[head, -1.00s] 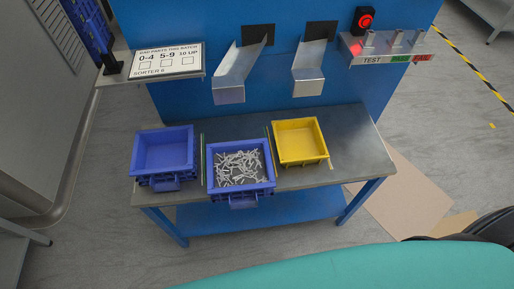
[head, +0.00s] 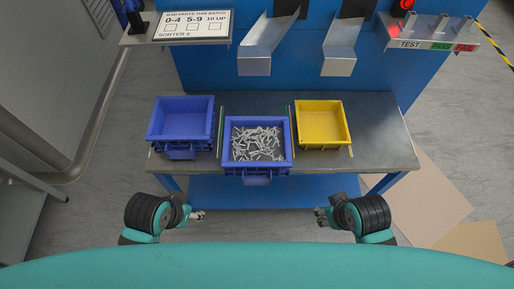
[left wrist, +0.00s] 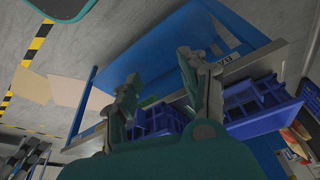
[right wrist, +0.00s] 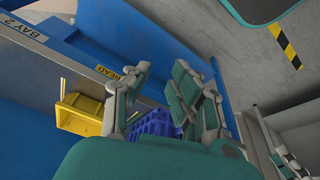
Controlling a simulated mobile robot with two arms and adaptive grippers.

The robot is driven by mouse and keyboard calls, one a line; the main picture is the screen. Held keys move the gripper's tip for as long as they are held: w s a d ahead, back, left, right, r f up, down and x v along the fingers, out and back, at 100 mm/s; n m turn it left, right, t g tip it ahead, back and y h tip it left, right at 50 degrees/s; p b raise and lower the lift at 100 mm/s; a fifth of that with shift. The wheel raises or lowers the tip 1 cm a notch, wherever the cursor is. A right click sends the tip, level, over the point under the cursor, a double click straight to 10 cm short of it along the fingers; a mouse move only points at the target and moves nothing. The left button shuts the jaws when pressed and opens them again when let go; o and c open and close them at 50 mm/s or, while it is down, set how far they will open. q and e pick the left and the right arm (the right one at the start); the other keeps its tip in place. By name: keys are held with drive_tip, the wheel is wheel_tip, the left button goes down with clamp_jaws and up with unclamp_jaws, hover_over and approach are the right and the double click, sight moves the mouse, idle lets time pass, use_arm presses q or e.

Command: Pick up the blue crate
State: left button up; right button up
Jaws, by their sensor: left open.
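Two blue crates sit on the metal bench. The left blue crate (head: 183,102) looks empty. The middle blue crate (head: 256,171) holds many small silvery parts (head: 257,144) and its front reaches the bench's front edge. My left gripper (head: 198,215) is in front of the bench, below and apart from both crates. In the left wrist view its fingers (left wrist: 158,78) are spread and empty, with blue crates beyond them. My right gripper (head: 319,216) is also in front of the bench, right of the middle crate. In the right wrist view its fingers (right wrist: 161,72) are apart and empty.
A yellow crate (head: 322,141) stands right of the middle blue crate. The bench top (head: 385,130) is clear at the right. Two metal chutes (head: 254,67) hang above the bench, with a sign (head: 193,27) at left and a test shelf (head: 432,45) at right.

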drive_tip(key=w+a+r+n+y, duration=0.1)
drive_tip(key=w+a+r+n, duration=0.1)
drive_tip(key=a+r+n, duration=0.1)
use_arm(q)
drive_tip(key=w+d+r+m+h, duration=0.3)
drive_tip(key=w+d+r+m, duration=0.25)
drive_tip(key=d+m, duration=0.35)
use_arm(e)
wheel_tip(320, 180, up, 5)
drive_tip(key=n+g, duration=0.3)
drive_tip(key=n, duration=2)
hover_over(286, 149)
drive_tip(key=s+a, duration=0.1)
drive_tip(key=s, duration=0.1)
use_arm(q)
wheel_tip(286, 149, up, 9)
drive_tip(key=m+g+y, duration=0.3)
drive_tip(key=m+y, duration=0.1)
drive_tip(key=m, duration=1.9)
hover_over(226, 141)
drive_tip(key=shift+w, duration=0.1)
use_arm(e)
drive_tip(key=w+d+r+n+h, duration=0.1)
drive_tip(key=w+r+n, duration=0.3)
drive_tip(key=w+n, duration=0.1)
drive_tip(key=shift+d+n+h, duration=0.4)
drive_tip(key=shift+n, duration=0.2)
